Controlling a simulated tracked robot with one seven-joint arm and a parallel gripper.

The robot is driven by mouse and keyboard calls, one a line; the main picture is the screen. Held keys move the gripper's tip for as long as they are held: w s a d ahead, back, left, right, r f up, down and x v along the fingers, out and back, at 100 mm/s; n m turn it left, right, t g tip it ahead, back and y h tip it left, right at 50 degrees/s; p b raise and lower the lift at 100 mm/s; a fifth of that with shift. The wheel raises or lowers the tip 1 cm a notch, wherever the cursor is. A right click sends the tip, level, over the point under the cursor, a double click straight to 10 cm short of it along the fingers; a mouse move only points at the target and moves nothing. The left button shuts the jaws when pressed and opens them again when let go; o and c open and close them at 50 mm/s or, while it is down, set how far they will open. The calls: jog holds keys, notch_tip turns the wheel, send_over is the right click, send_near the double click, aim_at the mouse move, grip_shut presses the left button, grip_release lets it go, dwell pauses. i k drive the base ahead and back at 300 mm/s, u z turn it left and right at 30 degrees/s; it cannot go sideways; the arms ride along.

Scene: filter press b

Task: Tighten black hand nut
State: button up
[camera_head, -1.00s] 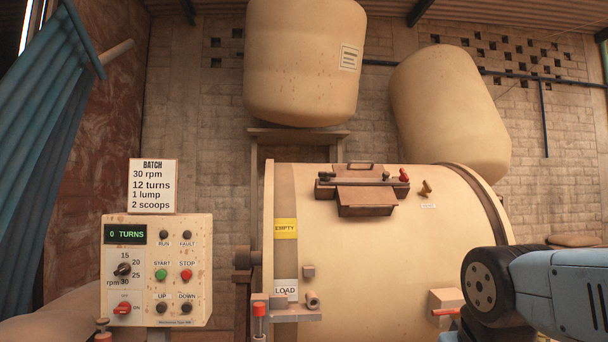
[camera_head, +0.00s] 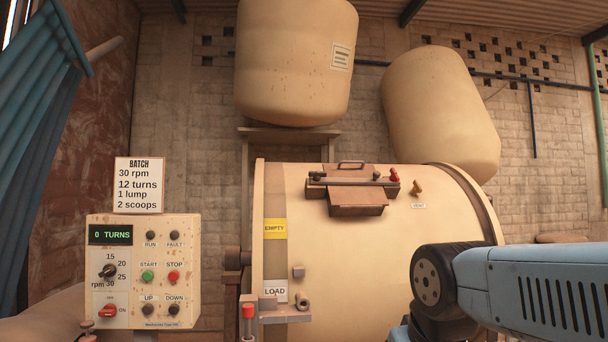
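A cream drum (camera_head: 340,255) lies on its side, with a brown hatch (camera_head: 357,198) on its upper face. A dark bar (camera_head: 345,182) crosses the hatch. A small dark knob (camera_head: 376,176) at the bar's right part looks like the black hand nut, and another dark knob (camera_head: 317,176) stands at its left end. They are too small to tell how tight they are. A red knob (camera_head: 394,174) is just right of the hatch. My blue arm reaches in from the lower right, in front of the drum. My gripper is outside the picture.
A control panel (camera_head: 143,270) reading "0 TURNS" stands at left under a batch sign (camera_head: 139,185). A brass-coloured valve (camera_head: 417,187) is right of the hatch. A small bracket shelf (camera_head: 285,317) stands at the drum's lower left. Two big cream tanks (camera_head: 296,65) (camera_head: 440,110) hang above.

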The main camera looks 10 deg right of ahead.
aim_at(317, 177)
jog(key=i, duration=0.9)
jog(key=z, duration=0.05)
